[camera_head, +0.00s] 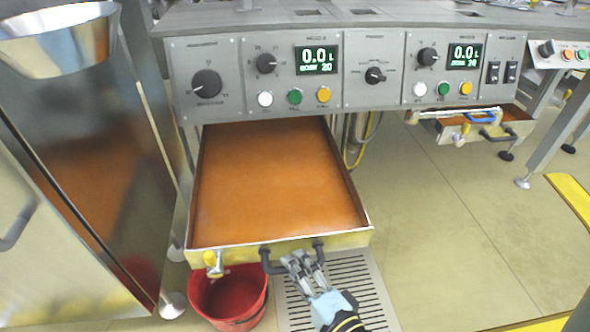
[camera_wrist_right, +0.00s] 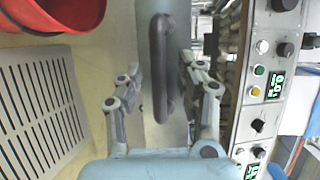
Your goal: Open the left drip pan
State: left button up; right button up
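The left drip pan (camera_head: 275,180) is pulled well out from under the control panel, with an orange-brown inner surface showing. Its front wall has a small tap (camera_head: 213,264) at the left and a dark handle (camera_head: 266,260). My right gripper (camera_head: 301,262) is at this handle, over its right part. In the right wrist view my right gripper (camera_wrist_right: 160,72) is open, and the handle (camera_wrist_right: 163,70) lies between its fingers with gaps visible beside it. My left gripper is not in view.
A red bucket (camera_head: 228,298) stands on the floor below the pan's left front corner. A floor grate (camera_head: 350,285) lies beneath my right gripper. A metal cabinet (camera_head: 75,150) stands close at left. A second pan (camera_head: 485,130) shows at right. Floor at the right centre is clear.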

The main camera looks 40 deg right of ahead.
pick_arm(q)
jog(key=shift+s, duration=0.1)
pick_arm(e)
jog(key=v, duration=1.1)
jog(key=shift+s+r, duration=0.15)
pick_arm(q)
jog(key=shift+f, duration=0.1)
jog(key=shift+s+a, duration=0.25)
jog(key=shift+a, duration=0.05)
